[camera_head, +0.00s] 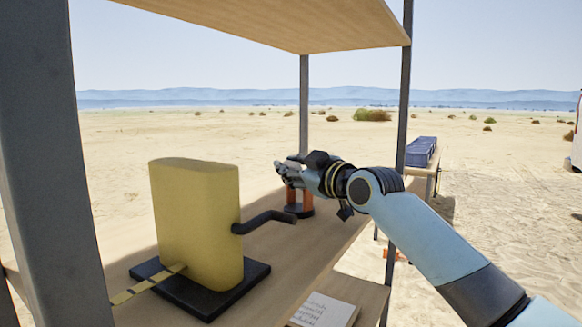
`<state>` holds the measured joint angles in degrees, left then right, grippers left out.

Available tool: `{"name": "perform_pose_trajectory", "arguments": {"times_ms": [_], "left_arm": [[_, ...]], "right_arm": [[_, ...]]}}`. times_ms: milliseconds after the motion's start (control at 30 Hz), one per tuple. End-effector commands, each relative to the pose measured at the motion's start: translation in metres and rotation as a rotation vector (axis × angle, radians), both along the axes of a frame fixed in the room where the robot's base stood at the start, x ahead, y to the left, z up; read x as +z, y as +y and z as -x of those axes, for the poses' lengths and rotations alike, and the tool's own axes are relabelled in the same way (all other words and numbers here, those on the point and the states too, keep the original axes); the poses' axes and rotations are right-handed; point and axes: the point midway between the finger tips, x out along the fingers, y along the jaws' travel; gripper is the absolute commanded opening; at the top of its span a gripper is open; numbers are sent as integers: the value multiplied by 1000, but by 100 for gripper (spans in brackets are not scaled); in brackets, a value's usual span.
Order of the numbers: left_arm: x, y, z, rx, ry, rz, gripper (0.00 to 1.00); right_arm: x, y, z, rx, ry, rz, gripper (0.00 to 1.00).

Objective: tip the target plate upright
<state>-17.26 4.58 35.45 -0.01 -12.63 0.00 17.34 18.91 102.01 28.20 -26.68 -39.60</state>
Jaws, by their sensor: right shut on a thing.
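My right gripper (284,172) reaches in from the right over the wooden shelf and points left. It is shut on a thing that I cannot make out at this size. An orange and black object (304,197) stands on the shelf just below the gripper; I cannot tell whether they touch. A thick yellow slab (195,225) stands upright on a black base (240,287) at the left, with a dark crank handle (262,221) on its right side. I cannot identify a separate target plate. My left gripper is not in view.
The wooden shelf (310,238) has dark metal posts (304,105) and a board overhead (290,20). A striped yellow strip (150,284) lies against the slab. A white sheet or book (325,311) lies on a lower shelf.

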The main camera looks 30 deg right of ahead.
Motion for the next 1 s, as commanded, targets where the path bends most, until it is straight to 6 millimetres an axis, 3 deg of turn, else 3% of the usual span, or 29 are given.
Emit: {"name": "perform_pose_trajectory", "arguments": {"times_ms": [333,1000], "left_arm": [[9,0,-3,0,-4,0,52],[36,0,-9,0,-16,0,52]], "right_arm": [[3,-3,0,0,13,-78,0],[7,-19,-2,-1,69,-499,0]]}}
